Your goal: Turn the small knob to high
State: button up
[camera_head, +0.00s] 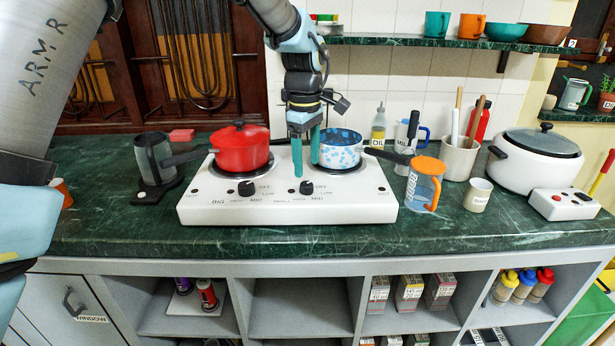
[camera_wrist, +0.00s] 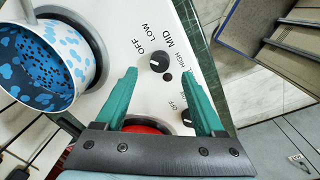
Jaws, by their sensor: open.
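The white two-burner stove (camera_head: 240,213) stands on the counter. Its small knob (camera_head: 307,188) is black and sits at the front right of the panel. In the wrist view the small knob (camera_wrist: 160,62) is ringed by OFF, LOW, MID and HIGH; I cannot tell its exact setting. My gripper (camera_head: 306,168) is open with teal fingers pointing down, just above and behind the small knob. In the wrist view my gripper (camera_wrist: 158,70) has its fingertips on either side of the knob, apart from it as seen. The big knob (camera_head: 246,188) is to the left.
A red pot (camera_head: 241,150) and a blue-spotted pan (camera_head: 341,150) sit on the burners, close to my gripper. An orange-topped jug (camera_head: 424,184) and a rice cooker (camera_head: 535,158) stand right. The counter front is clear.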

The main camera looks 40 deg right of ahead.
aim_at(307, 184)
jog(key=shift+w+d+f+p, duration=0.1)
jog(key=shift+f+p, duration=0.4)
jog(key=shift+f, duration=2.3)
jog(key=shift+c, duration=0.4)
grip_shut()
